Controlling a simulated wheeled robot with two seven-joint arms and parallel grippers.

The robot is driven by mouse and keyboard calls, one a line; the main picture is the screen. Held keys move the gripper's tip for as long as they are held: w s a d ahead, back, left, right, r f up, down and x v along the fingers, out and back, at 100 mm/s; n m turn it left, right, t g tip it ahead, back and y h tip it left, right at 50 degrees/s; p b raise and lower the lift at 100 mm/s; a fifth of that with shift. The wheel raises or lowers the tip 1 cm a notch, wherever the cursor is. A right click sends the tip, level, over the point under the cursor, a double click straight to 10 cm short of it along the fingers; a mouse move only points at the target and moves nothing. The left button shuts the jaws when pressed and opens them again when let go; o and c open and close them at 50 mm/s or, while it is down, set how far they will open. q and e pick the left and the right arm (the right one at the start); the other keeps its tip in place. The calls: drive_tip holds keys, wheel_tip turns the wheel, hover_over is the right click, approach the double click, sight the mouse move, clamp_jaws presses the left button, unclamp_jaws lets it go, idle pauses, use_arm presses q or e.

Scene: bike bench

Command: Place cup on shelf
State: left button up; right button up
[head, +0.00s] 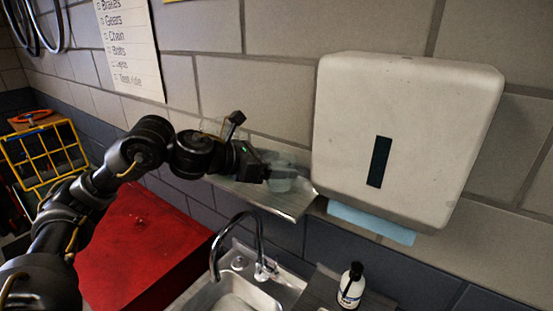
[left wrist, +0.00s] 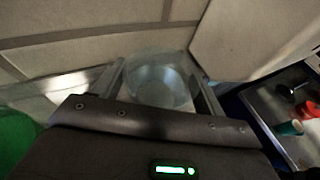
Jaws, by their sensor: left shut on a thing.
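My left gripper (head: 285,168) reaches in over the metal shelf (head: 288,204) on the wall. It is shut on a clear, see-through cup (head: 280,184). In the left wrist view the cup (left wrist: 158,84) sits between the two fingers (left wrist: 160,90), and its round shape shows from above. The cup is over or on the shelf; I cannot tell whether its base touches. My gripper and wrist hide part of the shelf and cup. My right gripper is not in view.
A white towel dispenser (head: 405,140) with blue paper hangs just right of the gripper. Below are a sink with a curved tap (head: 240,235) and a soap bottle (head: 351,287). A red cabinet (head: 140,245) stands at lower left. The brick wall is close behind.

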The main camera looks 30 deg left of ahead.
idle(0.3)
use_arm(q)
drive_tip(key=shift+f+b, duration=0.3)
drive_tip(key=shift+b, duration=0.1)
drive_tip(key=o, duration=1)
drive_tip(key=shift+r, duration=0.1)
drive_tip(key=shift+r+p, duration=0.15)
drive_tip(key=shift+p, duration=0.15)
drive_tip(key=shift+s+r, duration=0.1)
drive_tip(key=b+v, duration=0.4)
drive_tip(key=v, duration=0.7)
drive_tip(key=shift+s+a+r+b, duration=0.1)
drive_tip(key=shift+s+a+b, duration=0.2)
drive_tip(key=shift+b, duration=0.1)
